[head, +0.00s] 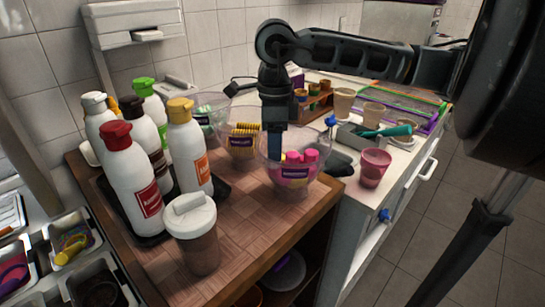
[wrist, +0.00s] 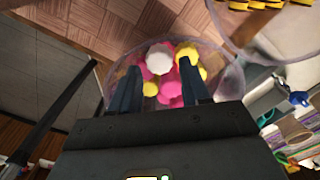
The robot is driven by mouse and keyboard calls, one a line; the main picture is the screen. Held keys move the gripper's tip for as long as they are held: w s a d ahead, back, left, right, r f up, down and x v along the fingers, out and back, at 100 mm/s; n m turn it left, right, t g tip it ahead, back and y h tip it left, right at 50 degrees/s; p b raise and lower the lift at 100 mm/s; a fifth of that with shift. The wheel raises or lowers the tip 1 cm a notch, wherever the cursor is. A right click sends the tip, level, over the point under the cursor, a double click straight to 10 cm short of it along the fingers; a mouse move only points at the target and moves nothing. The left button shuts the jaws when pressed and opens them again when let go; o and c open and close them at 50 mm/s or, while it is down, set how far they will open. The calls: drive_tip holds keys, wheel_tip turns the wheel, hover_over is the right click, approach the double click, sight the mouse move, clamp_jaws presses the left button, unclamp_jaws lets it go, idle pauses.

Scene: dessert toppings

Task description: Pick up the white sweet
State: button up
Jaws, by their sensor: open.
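The white sweet (wrist: 160,58) lies among pink and yellow sweets in a clear bowl (wrist: 232,80), which also shows in the head view (head: 306,189). My gripper (wrist: 158,82) is open in the wrist view, with its two dark fingers reaching down into the bowl. The white sweet shows between the fingers, toward and slightly beyond their tips. I cannot tell whether a finger touches it. In the head view my gripper (head: 274,150) points down into the bowl, and the white sweet cannot be made out there.
A bowl of yellow pieces (head: 242,145) stands close to the left. Several sauce bottles (head: 128,175) and a lidded cup (head: 196,240) stand further left on the wooden counter. A pink cup (head: 374,167) is at the right.

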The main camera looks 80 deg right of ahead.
drive_tip(key=shift+f, duration=1.15)
drive_tip(key=shift+c, duration=0.5)
drive_tip(key=c, duration=0.5)
drive_tip(key=shift+r, duration=0.15)
